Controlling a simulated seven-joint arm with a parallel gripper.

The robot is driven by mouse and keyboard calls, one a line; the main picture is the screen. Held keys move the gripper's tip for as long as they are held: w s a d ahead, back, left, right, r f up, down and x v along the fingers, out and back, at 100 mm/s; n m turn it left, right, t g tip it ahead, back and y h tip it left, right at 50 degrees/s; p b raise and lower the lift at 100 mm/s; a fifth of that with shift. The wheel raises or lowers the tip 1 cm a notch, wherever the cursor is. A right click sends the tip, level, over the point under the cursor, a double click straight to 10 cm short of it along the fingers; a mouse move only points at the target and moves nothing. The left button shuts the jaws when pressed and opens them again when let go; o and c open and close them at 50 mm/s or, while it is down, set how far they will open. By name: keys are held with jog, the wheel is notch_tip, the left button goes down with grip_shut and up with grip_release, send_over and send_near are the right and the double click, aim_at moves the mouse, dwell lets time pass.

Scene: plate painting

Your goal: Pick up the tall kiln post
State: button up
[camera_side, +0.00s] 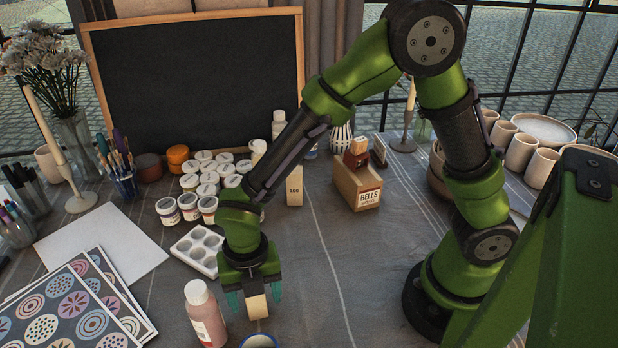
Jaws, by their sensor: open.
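A pale cream upright block (257,306), which looks like a kiln post, is between the fingers of my gripper (254,294) in the side view. My gripper points down and is open, with one teal fingertip on each side of the block. The gripper hides the block's upper part, and I cannot tell whether the fingers touch it. A second pale block with a printed label (294,188) stands farther back, right of the paint jars.
A pink bottle with a white cap (205,316) and a blue-rimmed cup (259,341) are close to the gripper. A white paint palette (197,250) lies behind left. A wooden BELLS box (357,187) stands back right. Patterned sheets (75,305) lie left.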

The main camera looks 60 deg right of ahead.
jog(key=c, duration=1.2)
jog(key=shift+r, duration=0.2)
